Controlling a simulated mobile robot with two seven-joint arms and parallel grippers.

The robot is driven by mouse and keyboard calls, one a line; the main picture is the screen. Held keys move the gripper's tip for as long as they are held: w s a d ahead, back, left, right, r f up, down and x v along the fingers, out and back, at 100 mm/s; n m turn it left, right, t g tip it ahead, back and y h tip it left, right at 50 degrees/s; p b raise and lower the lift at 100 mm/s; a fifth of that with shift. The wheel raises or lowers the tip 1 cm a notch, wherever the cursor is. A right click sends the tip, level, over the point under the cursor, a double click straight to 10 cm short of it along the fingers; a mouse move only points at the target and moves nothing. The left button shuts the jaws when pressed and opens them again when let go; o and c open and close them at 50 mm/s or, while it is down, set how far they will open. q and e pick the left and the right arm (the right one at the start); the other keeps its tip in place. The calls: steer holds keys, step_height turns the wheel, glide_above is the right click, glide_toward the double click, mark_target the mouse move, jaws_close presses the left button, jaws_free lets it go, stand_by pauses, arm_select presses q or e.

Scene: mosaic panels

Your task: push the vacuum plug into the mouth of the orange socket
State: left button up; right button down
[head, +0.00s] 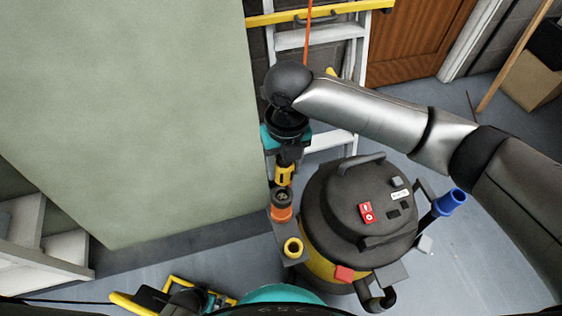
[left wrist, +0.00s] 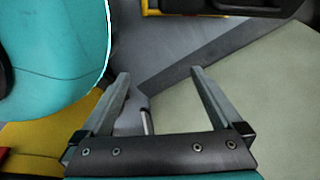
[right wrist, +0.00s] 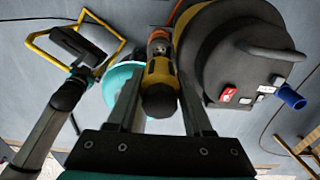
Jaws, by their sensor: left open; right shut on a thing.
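The yellow vacuum plug (head: 284,174) is held upright below my right gripper (head: 287,153), with a black band on it. In the right wrist view the plug (right wrist: 158,88) sits between the two fingers (right wrist: 158,76). The orange socket (head: 281,213) stands just below the plug in the head view, its dark mouth facing up. The plug appears close above the mouth and apart from it; the exact gap is hard to tell. The socket also shows beyond the plug in the right wrist view (right wrist: 158,37). My left gripper (left wrist: 157,76) is open and empty.
The black and yellow vacuum (head: 350,215) stands right beside the socket. A pale green panel (head: 130,110) closes off the left; a white ladder (head: 320,35) stands behind.

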mark_target(283, 179)
arm_select(q)
steer(key=shift+s, duration=0.15)
arm_select(e)
steer(key=shift+r+p, duration=0.2)
steer(key=shift+p, duration=0.35)
step_height(283, 179, down, 2)
steer(key=shift+f+b, duration=0.25)
steer(key=shift+b, duration=0.35)
steer(key=shift+f+b, duration=0.55)
steer(key=shift+f, duration=0.65)
arm_select(q)
steer(key=shift+w+d+r, duration=0.3)
steer(key=shift+w+d, duration=0.1)
steer(key=shift+w, duration=0.15)
steer(key=shift+w+d+r, duration=0.3)
steer(key=shift+w+d, duration=0.05)
steer(key=shift+w, duration=0.2)
steer(key=shift+r, duration=0.1)
steer(key=shift+r+p, duration=0.3)
steer(key=shift+p, duration=0.1)
steer(key=shift+r+p, duration=0.7)
steer(key=shift+s+b+x, duration=0.2)
steer(key=shift+b+x, duration=0.75)
steer(key=shift+x, duration=0.05)
arm_select(e)
steer(key=shift+s+a+f, duration=0.1)
steer(key=shift+f, duration=1.65)
